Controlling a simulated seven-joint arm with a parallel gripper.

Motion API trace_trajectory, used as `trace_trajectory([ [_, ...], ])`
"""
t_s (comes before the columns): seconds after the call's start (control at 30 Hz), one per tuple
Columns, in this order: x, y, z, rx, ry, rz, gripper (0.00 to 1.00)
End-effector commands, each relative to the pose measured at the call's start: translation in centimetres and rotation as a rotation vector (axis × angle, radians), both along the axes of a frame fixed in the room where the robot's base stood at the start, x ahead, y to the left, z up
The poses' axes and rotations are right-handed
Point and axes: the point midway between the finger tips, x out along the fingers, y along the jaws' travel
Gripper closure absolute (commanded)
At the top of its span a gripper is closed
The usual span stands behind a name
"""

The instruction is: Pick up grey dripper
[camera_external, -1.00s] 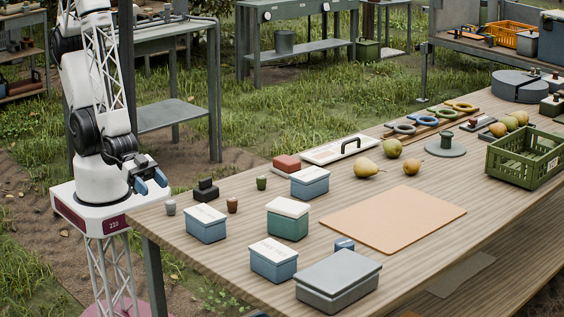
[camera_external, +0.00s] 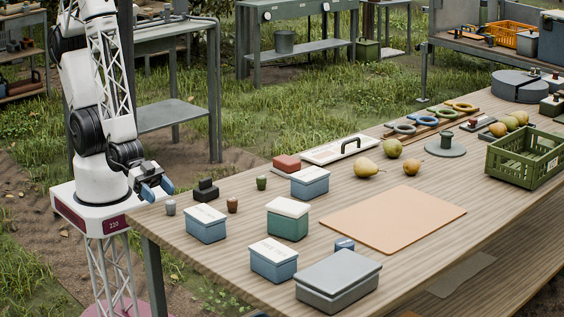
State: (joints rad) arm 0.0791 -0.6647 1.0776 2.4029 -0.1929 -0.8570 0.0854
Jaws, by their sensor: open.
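A small grey cup-shaped piece (camera_external: 170,207), which looks like the grey dripper, stands upright near the left corner of the wooden table. My gripper (camera_external: 158,191), with blue fingertips, is open and empty. In the picture it is just above and left of the grey dripper, apart from it, near the table's left edge. A similar brown cup (camera_external: 232,205) and a green cup (camera_external: 261,182) stand farther right.
A black block (camera_external: 206,190) stands close to the right of the grey dripper, and a blue box with a white lid (camera_external: 206,224) is in front. Other lidded boxes (camera_external: 287,218) stand beyond. A tan mat (camera_external: 393,218) lies clear on the table (camera_external: 330,193).

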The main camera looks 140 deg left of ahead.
Motion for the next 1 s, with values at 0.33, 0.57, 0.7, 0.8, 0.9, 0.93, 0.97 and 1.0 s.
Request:
trace_trajectory([
  [0.33, 3.4, 0.3, -1.4, 0.001, 0.001, 0.000, 0.37],
  [0.57, 4.2, 0.4, -1.7, 0.000, 0.000, 0.000, 0.37],
  [0.7, 4.2, 0.4, -1.7, 0.000, 0.000, 0.000, 0.37],
  [0.8, 4.2, 0.4, -1.7, 0.000, 0.000, 0.000, 0.37],
  [0.9, 4.2, 0.4, -1.7, 0.000, 0.000, 0.000, 0.37],
  [0.93, 4.2, 0.4, -1.7, 0.000, 0.000, 0.000, 0.37],
  [0.97, 4.2, 0.4, -1.7, 0.000, 0.000, 0.000, 0.37],
  [1.0, 4.2, 0.4, -1.7, 0.000, 0.000, 0.000, 0.37],
])
